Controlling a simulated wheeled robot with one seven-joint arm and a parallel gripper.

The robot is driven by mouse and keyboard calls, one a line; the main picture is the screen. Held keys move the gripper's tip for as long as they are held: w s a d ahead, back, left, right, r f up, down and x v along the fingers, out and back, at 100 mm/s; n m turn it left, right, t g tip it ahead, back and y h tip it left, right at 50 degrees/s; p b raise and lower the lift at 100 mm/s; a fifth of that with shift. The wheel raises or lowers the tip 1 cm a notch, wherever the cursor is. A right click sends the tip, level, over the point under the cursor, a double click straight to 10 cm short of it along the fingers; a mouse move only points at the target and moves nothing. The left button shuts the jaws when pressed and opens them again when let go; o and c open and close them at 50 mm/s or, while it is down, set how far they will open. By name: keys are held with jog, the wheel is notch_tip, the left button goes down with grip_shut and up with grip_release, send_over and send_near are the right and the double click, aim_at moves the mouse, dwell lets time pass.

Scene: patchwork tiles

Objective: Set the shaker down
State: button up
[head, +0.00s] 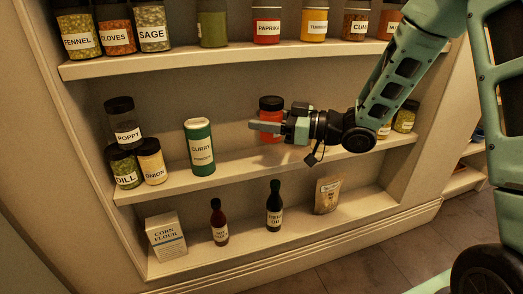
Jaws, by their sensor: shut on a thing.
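The shaker is a red jar with a black lid (271,103), seen in the head view at the middle shelf (240,168). My gripper (266,127) reaches in from the right and is shut on the jar. The near finger crosses the front of the jar and hides much of its middle and any label. The jar looks upright. Its base appears a little above the shelf surface, though the gripper makes the gap hard to judge.
A green curry container (200,147) stands left of my gripper. Poppy (123,130), dill (125,168) and onion (151,162) jars crowd the shelf's left end. Jars (405,117) stand at its right end. The upper shelf (190,57) runs above. Bare shelf shows below my gripper.

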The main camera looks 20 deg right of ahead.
jog(key=w+f+b, duration=0.2)
jog(key=shift+w+f, duration=0.1)
jog(key=shift+f, duration=0.25)
notch_tip(320, 180, down, 4)
jog(key=b, duration=0.3)
jog(key=shift+r, duration=0.1)
jog(key=shift+w+f+b, duration=0.15)
jog(key=shift+f+b, duration=0.25)
jog(key=shift+b, duration=0.4)
jog(key=shift+r, duration=0.1)
jog(key=o, duration=0.8)
